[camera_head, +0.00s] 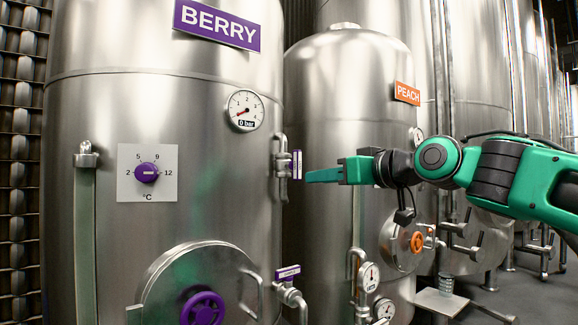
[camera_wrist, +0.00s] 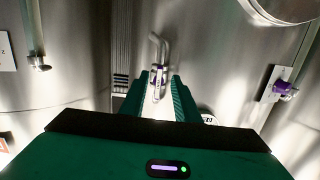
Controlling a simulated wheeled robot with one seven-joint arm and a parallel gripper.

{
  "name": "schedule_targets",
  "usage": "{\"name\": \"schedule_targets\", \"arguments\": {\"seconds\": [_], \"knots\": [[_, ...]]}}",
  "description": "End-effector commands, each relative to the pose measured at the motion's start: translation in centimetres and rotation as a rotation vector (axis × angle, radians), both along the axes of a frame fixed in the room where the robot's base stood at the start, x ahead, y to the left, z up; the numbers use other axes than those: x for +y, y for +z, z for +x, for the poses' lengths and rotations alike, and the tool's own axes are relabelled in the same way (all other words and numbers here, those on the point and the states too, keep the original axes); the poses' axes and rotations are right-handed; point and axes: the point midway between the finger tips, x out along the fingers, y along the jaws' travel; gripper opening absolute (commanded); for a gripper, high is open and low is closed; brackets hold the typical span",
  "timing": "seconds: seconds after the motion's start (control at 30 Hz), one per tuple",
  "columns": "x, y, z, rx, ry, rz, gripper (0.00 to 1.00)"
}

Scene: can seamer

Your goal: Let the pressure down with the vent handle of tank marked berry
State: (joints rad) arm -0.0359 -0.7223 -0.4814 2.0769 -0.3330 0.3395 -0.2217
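The tank marked BERRY (camera_head: 165,85) fills the left of the head view, under its purple sign (camera_head: 217,24). Its round gauge (camera_head: 244,110) has a red needle low on the left, near zero. A vent handle with a purple tag (camera_head: 297,164) stands on a bent metal pipe at the tank's right side. My gripper (camera_head: 310,176) reaches in from the right, its tips close to this handle. In the wrist view the handle (camera_wrist: 158,76) shows just beyond and between the green fingers (camera_wrist: 160,90), which look parted. Contact cannot be told.
A purple temperature knob (camera_head: 147,172), a round hatch (camera_head: 200,285) and a purple-tagged lower valve (camera_head: 288,273) are on the same tank. The tank marked PEACH (camera_head: 340,110) stands close behind, with its orange-wheeled hatch (camera_head: 408,243). The gap between the tanks is narrow.

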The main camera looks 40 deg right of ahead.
Motion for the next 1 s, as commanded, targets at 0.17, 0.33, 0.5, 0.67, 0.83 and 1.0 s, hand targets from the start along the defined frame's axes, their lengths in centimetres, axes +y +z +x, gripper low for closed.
{"name": "schedule_targets", "arguments": {"seconds": [0.17,0.33,0.5,0.67,0.83,1.0], "knots": [[-0.1,3.8,-0.7,-0.100,0.015,-0.020,0.29],[-0.1,3.8,1.2,-0.100,0.015,-0.021,0.29],[0.0,3.7,4.2,-0.099,0.014,-0.021,0.29],[0.0,3.7,6.9,-0.099,0.013,-0.021,0.29],[0.1,3.7,8.8,-0.100,0.013,-0.020,0.29],[0.1,3.7,9.7,-0.100,0.012,-0.020,0.29]]}}
